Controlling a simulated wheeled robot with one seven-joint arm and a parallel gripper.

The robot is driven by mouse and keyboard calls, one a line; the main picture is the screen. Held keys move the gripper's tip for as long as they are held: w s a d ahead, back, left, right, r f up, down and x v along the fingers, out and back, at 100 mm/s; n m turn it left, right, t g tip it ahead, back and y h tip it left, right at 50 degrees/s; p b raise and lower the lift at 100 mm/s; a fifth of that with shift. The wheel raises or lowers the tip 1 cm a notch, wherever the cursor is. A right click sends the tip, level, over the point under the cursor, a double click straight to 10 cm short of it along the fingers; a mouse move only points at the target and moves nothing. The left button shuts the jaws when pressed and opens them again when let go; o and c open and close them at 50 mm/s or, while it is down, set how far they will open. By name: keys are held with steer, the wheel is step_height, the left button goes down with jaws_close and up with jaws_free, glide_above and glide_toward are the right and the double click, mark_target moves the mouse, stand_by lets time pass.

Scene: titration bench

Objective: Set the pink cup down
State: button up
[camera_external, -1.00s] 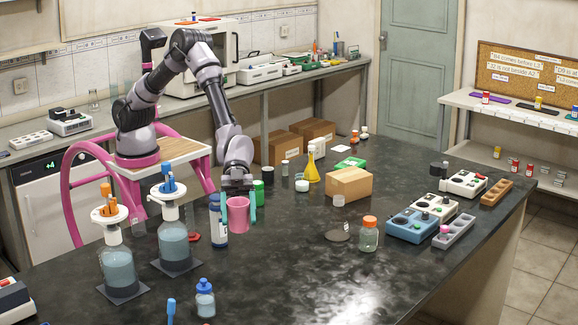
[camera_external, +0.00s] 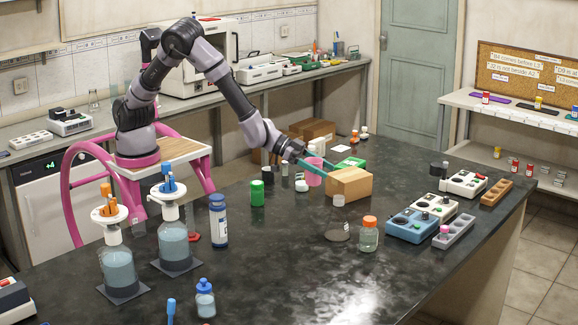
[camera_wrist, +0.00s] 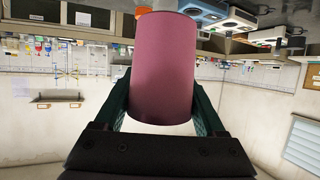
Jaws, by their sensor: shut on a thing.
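The pink cup (camera_external: 313,171) is in my gripper (camera_external: 322,167), whose teal fingers close on its sides. In the wrist view the cup (camera_wrist: 163,65) fills the middle, between the two fingers (camera_wrist: 163,115).
A green container (camera_external: 257,193) and a white-labelled blue bottle (camera_external: 218,220) stand to the left. The bench's middle front (camera_external: 290,260) is clear.

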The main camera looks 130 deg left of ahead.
steer(key=s+a+r+n+g+y, duration=0.2)
steer(key=s+a+n+y, duration=0.1)
steer(key=s+a, duration=0.3)
steer(key=s+a+r+n+g+y, duration=0.1)
steer(key=s+a+r+n+y, duration=0.1)
steer(key=s+a, duration=0.45)
steer(key=shift+w+a+f, duration=0.25)
steer(key=shift+w+f, duration=0.05)
steer(key=shift+f, duration=3.2)
steer(key=shift+w+a+f, duration=0.3)
steer(key=shift+f, duration=3.25)
steer(key=shift+w+a+f, duration=0.25)
steer(key=shift+w+f, duration=0.05)
steer(key=shift+f, duration=3.2)
steer(key=o, duration=1.3)
steer(key=shift+f, duration=0.15)
